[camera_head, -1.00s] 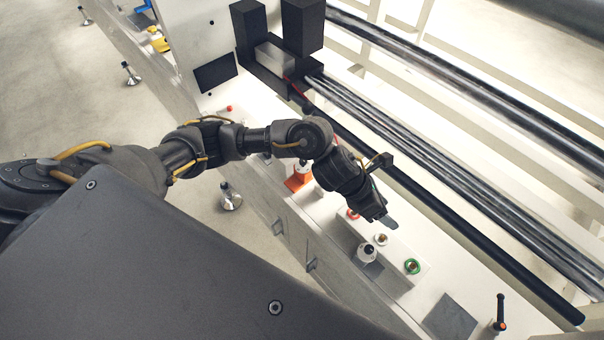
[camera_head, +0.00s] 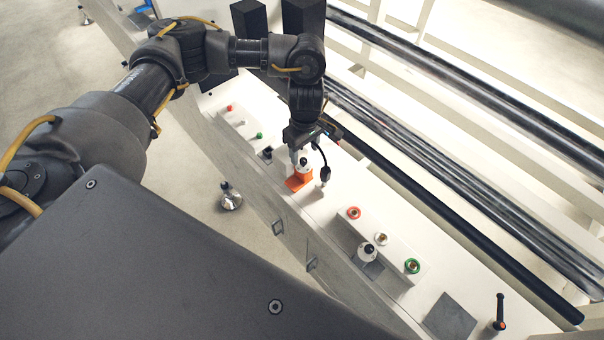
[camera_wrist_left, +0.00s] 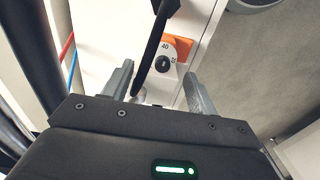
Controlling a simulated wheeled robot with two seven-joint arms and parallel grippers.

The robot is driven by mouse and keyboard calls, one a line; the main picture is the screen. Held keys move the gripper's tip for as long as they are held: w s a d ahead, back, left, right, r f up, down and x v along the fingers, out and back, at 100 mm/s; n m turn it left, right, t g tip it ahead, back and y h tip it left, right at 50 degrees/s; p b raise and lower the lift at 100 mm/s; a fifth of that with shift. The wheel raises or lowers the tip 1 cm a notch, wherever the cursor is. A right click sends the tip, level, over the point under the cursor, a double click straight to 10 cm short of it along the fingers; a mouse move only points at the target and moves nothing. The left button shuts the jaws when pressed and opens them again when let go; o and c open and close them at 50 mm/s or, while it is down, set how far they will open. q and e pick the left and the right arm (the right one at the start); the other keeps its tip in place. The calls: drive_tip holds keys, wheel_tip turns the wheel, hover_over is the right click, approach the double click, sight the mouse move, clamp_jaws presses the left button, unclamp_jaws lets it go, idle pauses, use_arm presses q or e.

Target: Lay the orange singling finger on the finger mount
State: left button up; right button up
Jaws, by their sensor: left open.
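The orange piece (camera_head: 298,182) lies at the near edge of the white deck, partly under a white dial with a black knob (camera_head: 304,162). In the left wrist view the orange piece (camera_wrist_left: 183,47) shows behind the white numbered dial (camera_wrist_left: 172,53). My left gripper (camera_head: 299,158) points down just over this spot. Its two grey fingers (camera_wrist_left: 160,90) are apart, with no clear grip on anything. A dark rod (camera_wrist_left: 152,55) crosses the view between the fingers; its depth is unclear. I cannot tell which part is the finger mount. My right gripper is out of view.
A raised white block carries red (camera_head: 353,213), white and green (camera_head: 412,265) knobs. A black-handled lever (camera_head: 500,312) stands beyond a grey plate (camera_head: 450,317). Long dark rails (camera_head: 430,165) run along the far side. Black uprights (camera_head: 303,30) stand at the back.

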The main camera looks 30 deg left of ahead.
sight(304, 166)
use_arm(q)
wheel_tip(304, 166, down, 2)
drive_tip(key=shift+f, duration=0.1)
drive_tip(key=f, duration=0.2)
drive_tip(key=f+p, duration=0.1)
drive_tip(key=f, duration=0.1)
drive_tip(key=shift+s+a+f, duration=0.15)
drive_tip(key=shift+a+f, duration=0.05)
drive_tip(key=shift+f, duration=0.2)
drive_tip(key=shift+d+f, duration=0.1)
drive_tip(key=shift+f, duration=0.1)
drive_tip(key=c, duration=1.2)
drive_tip(key=shift+c, duration=0.3)
drive_tip(key=shift+r, duration=0.15)
